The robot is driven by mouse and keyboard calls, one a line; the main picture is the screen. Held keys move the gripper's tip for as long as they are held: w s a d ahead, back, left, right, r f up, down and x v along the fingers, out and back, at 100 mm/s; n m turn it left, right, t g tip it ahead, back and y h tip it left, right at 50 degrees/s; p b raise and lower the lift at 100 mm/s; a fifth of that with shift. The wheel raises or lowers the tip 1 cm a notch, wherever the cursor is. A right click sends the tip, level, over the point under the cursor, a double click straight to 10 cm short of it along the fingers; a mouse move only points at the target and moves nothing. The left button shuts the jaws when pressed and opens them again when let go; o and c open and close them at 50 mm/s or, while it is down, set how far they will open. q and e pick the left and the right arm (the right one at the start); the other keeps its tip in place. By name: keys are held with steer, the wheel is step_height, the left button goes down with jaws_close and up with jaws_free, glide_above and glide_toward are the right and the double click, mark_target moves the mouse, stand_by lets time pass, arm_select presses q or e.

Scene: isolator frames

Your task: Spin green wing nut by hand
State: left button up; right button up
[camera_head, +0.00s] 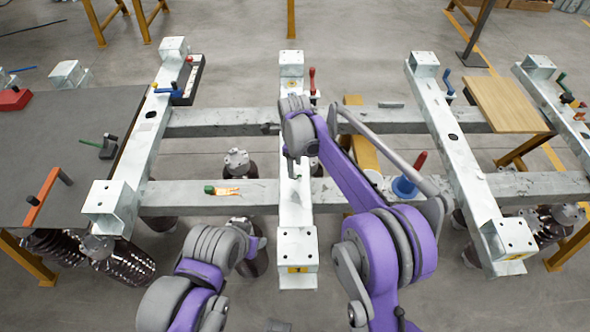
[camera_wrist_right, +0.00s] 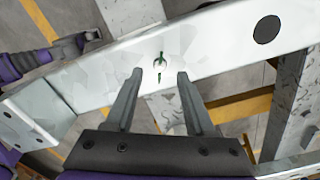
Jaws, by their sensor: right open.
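The green wing nut (camera_wrist_right: 161,76) shows in the right wrist view as a small green piece at a pale round fitting on the side of a galvanized beam (camera_wrist_right: 200,55). My right gripper (camera_wrist_right: 170,74) is open, its two fingers apart and pointing at the beam.
Crossing galvanized beams (camera_head: 225,122) fill the middle. A dark table (camera_head: 60,120) with tools is at left, a wooden board (camera_head: 505,103) at right.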

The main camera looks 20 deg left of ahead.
steer(key=shift+f, duration=1.3)
jaws_close()
